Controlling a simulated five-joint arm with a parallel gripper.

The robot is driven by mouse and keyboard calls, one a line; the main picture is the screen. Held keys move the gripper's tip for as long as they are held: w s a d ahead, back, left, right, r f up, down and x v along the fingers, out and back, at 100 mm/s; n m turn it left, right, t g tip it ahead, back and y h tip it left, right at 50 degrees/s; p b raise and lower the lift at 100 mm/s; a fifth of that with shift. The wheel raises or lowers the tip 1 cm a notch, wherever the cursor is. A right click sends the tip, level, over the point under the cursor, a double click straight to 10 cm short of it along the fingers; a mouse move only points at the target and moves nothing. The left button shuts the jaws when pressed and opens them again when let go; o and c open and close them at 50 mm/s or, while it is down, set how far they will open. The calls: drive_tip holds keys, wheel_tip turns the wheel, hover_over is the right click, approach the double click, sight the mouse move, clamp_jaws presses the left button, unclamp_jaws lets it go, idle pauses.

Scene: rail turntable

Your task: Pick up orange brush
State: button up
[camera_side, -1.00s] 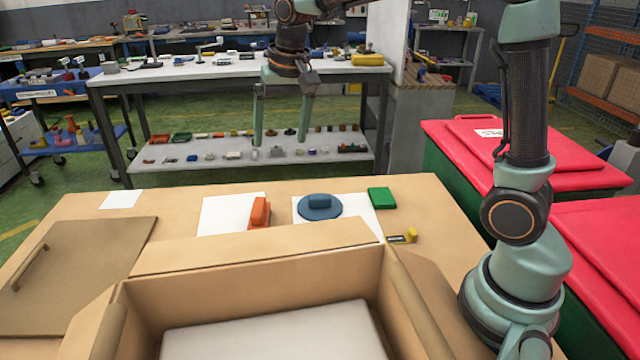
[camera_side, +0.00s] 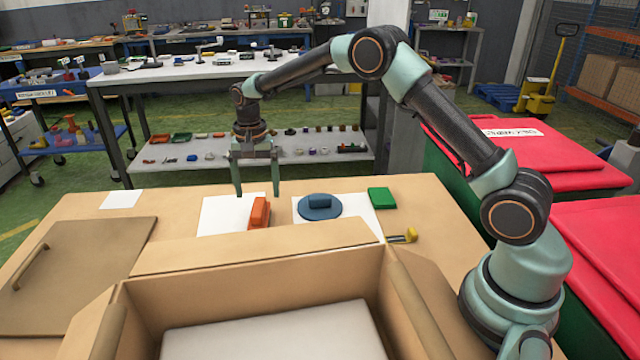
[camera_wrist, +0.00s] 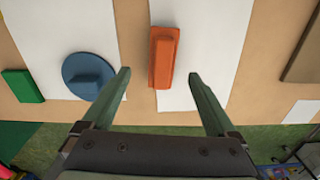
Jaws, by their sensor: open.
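The orange brush (camera_side: 259,213) lies on a white sheet (camera_side: 222,214) on the tan table, behind the open box. My gripper (camera_side: 258,194) is open and empty, pointing down just above and behind the brush. In the wrist view the brush (camera_wrist: 163,56) lies ahead of the gap between the fingertips (camera_wrist: 158,74), with its near end about level with the tips. Nothing is between the fingers, and they appear apart from the brush.
A round blue brush (camera_side: 320,206) lies right of the orange one, with a green block (camera_side: 381,197) and a yellow-ended tool (camera_side: 409,236) farther right. An open cardboard box (camera_side: 254,262) stands in front. A brown lid (camera_side: 85,275) lies at left.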

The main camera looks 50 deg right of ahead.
sight(258, 207)
drive_tip(key=shift+w+f, duration=0.2)
drive_tip(key=shift+f, duration=3.3)
clamp_jaws()
